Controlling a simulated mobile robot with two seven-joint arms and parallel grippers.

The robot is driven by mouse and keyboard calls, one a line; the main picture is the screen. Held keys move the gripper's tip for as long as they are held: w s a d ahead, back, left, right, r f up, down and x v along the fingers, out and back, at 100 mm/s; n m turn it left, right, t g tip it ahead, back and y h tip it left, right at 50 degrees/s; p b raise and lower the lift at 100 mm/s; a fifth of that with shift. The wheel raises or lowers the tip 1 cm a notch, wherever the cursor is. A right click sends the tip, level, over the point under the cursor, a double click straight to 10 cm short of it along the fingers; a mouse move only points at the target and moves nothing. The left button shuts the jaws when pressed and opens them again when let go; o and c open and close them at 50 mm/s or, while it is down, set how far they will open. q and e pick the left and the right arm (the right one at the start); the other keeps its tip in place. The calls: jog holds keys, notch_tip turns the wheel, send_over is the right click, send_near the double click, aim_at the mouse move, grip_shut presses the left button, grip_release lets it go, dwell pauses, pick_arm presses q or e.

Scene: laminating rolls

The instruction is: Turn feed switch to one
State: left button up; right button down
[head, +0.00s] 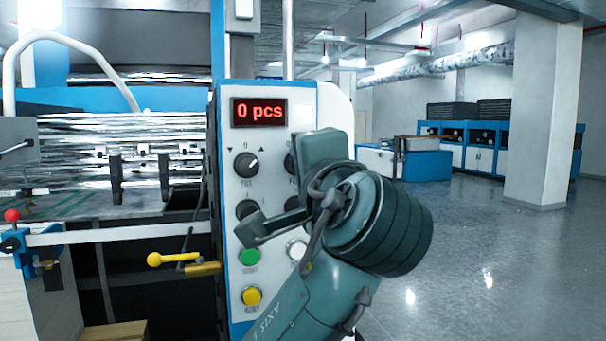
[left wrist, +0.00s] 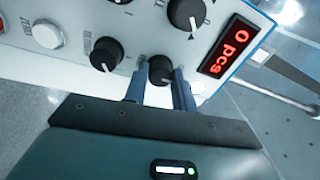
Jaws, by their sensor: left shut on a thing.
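The grey control panel (head: 275,180) with a blue edge carries several black rotary knobs and a red "0 pcs" display (head: 259,112). My left gripper (left wrist: 160,80) has its two fingers on either side of a black knob (left wrist: 161,66), closed on it; this knob appears to be the upper-right one. Its label and pointer are hidden, so its setting cannot be read. In the head view my left arm covers much of the panel's right half and hides the fingertips. Other knobs are free: the upper-left one (head: 246,164) and a neighbouring one (left wrist: 107,55). My right gripper is not in view.
Below the knobs are a green button (head: 250,257), a yellow button (head: 251,296) and a white button (head: 296,248). The laminating machine (head: 125,160) stands to the left, with a yellow-knobbed lever (head: 155,260). Open floor (head: 480,260) lies to the right.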

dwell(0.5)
pick_arm(q)
jog(key=o, duration=1)
